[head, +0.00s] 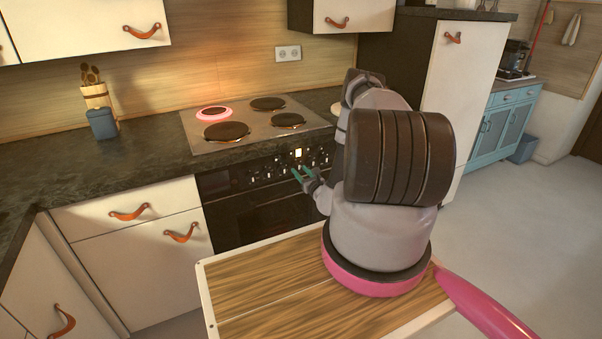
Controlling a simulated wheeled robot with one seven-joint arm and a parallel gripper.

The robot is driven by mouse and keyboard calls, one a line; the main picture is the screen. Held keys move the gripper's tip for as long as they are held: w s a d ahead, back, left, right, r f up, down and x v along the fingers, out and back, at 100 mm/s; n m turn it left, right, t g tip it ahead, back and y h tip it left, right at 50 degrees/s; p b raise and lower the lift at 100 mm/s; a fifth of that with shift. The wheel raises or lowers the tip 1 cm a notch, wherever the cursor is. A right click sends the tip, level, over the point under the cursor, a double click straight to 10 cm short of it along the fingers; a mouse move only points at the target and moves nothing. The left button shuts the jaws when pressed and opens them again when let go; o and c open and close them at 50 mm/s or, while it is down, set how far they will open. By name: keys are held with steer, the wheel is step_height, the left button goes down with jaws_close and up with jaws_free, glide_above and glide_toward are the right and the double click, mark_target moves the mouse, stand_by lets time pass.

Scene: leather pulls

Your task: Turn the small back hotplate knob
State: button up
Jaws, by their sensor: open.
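The cooktop (243,122) has several hotplates. The back left hotplate (213,113) is small and ringed in glowing red; the others are dark. The oven's black control panel (232,181) carries a row of small knobs around a lit display (298,153). Which knob belongs to the small back hotplate cannot be told at this size. My gripper (302,173), with green fingertips, is open in front of the panel, just below the display. Whether it touches a knob cannot be told. My gripper and arm hide parts of the panel's right side.
Dark counter (150,163) flanks the cooktop, with a utensil holder (97,97) and blue container (102,123) at left. White drawers (125,212) with leather pulls stand left of the oven. A tall white cabinet (455,90) stands to the right. Floor is open at far right.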

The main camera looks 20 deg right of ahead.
steer(key=s, duration=1)
steer(key=shift+s+d, duration=0.2)
steer(key=shift+s, duration=0.2)
